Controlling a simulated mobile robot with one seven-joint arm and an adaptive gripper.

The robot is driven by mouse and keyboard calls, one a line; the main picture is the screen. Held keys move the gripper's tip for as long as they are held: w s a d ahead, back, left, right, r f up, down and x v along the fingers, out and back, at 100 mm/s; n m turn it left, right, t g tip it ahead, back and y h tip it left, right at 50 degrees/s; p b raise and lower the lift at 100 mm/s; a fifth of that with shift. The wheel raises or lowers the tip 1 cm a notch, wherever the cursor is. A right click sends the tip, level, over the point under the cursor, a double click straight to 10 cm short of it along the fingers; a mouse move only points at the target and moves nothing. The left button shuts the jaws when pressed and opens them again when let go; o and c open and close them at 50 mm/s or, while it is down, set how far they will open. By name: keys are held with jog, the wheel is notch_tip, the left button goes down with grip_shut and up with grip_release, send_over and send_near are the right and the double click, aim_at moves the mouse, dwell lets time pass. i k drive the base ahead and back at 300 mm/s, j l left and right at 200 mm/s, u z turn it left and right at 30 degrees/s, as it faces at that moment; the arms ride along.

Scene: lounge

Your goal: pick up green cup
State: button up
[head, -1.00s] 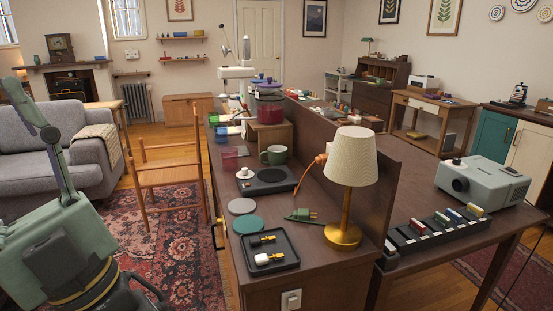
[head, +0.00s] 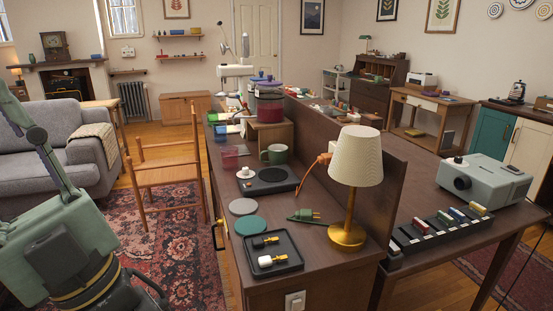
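A green cup (head: 274,154) stands upright on the long dark wooden counter, behind the black hot plate (head: 269,180) and in front of a wooden box. Its handle appears to point left. The cup is clear of anything of mine. My arm shows at the left edge of the head view, over the rug and in front of the sofa. My gripper is outside the picture, so its state does not show.
A wooden chair (head: 165,175) stands left of the counter.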

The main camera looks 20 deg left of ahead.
aim_at(278, 153)
jog(key=i+j+z, duration=0.35)
jog(key=j, duration=1.05)
jog(key=j+z, duration=0.3)
jog(key=j, duration=1.1)
jog(key=k+j+z, duration=0.15)
jog(key=j+z, duration=0.2)
jog(key=j, duration=1.1)
jog(key=i+l, duration=0.25)
jog(key=i, duration=0.2)
jog(key=i+l, duration=0.3)
jog(key=i, duration=0.15)
